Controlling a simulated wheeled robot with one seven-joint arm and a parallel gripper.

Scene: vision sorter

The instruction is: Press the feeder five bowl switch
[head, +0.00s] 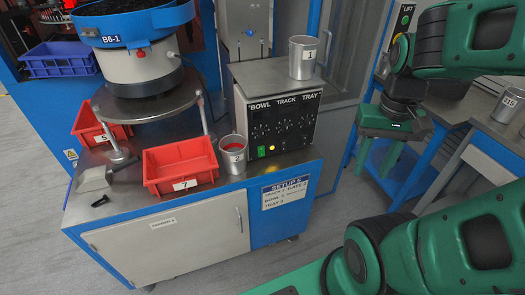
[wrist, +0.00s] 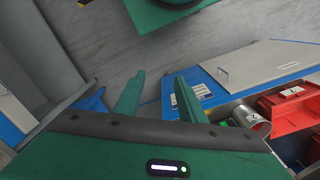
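The control box (head: 284,124) stands on the feeder bench, its dark front panel headed BOWL, TRACK and TRAY. Rows of small knobs or dials sit below the headings, too small to read. A green switch (head: 261,151) is at the lower left of the panel, with a yellow lamp (head: 271,148) beside it. My gripper (wrist: 160,76) is open and empty in the wrist view, its two green fingers apart above the floor.
A metal cup (head: 233,154) and red bin 7 (head: 180,168) stand left of the panel. Another cup (head: 302,57) sits on the box. The blue bowl feeder (head: 135,28) is behind left. A blue-framed bench (head: 398,160) stands right; floor between is clear.

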